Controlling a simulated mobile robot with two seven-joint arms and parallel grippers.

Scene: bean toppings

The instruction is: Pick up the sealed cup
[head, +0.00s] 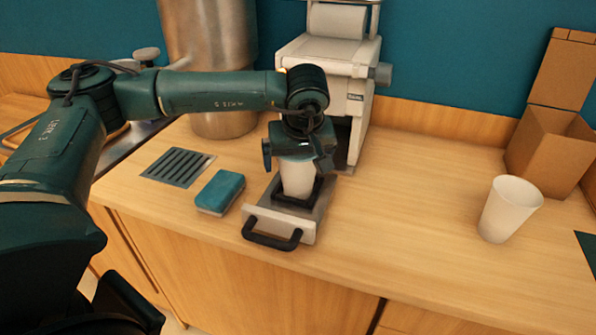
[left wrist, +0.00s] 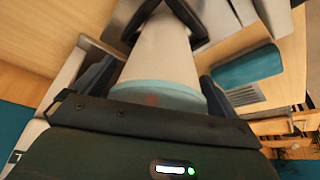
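The sealed cup (head: 297,179) is white and stands upright in the black holder of the pulled-out tray (head: 305,225) of the sealing machine. In the left wrist view, the cup (left wrist: 160,55) has a teal film over its top. My left gripper (head: 297,160) points down over the cup with one finger on each side of its upper part. It looks open, with the fingers beside the cup walls; contact is hard to tell. The gripper hides the cup's top in the head view. My right gripper is not in view.
The white sealing machine (head: 322,55) stands behind the tray. A teal sponge (head: 220,191) and a drain grate (head: 178,166) lie to the left. A second white cup (head: 510,208) stands to the right, near a cardboard box (head: 548,150). The counter between tray and second cup is clear.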

